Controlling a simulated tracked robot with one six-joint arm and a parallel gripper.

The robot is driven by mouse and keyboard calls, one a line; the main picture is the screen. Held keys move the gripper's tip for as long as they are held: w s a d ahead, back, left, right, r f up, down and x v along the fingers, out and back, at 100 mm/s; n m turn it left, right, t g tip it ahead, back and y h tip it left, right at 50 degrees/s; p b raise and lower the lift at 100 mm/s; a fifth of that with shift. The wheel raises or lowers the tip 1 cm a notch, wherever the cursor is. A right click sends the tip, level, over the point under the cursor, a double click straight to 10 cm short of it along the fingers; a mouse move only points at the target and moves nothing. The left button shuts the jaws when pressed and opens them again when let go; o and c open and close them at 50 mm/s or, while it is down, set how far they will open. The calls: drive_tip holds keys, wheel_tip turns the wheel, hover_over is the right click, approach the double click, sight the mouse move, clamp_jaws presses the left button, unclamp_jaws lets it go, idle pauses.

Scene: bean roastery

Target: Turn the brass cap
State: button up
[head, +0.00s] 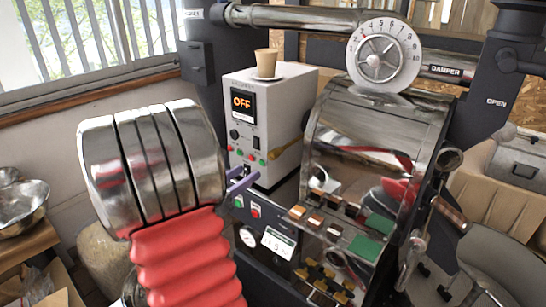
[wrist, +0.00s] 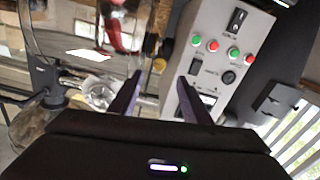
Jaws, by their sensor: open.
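A small brass-coloured piece (head: 276,153), which looks like the brass cap, sticks out low on the right side of the white control box (head: 290,110). In the wrist view a small round brass-yellow spot (wrist: 159,65) shows between and beyond my fingertips; it looks like the same piece. My gripper (head: 243,179) is at the lower front of the box, to the left of and below the brass piece in the head view. Its two dark purple fingers stand apart in the wrist view (wrist: 160,82), with nothing seen held between them.
A paper cup (head: 266,62) on a saucer stands on the box. The box's display reads OFF. A shiny roaster drum (head: 372,135) and a damper dial (head: 383,55) stand to the right. A panel of switches (head: 325,240) lies below. Metal bowls (head: 22,203) are at far left.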

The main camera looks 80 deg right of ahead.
sight(270, 158)
drive_tip(key=shift+d, duration=0.1)
idle(0.3)
drive_tip(key=x, duration=1.3)
drive_tip(key=shift+s+d, duration=0.2)
drive_tip(key=shift+d, duration=0.05)
drive_tip(key=shift+c, duration=0.5)
drive_tip(key=c, duration=0.9)
drive_tip(key=shift+c, duration=0.2)
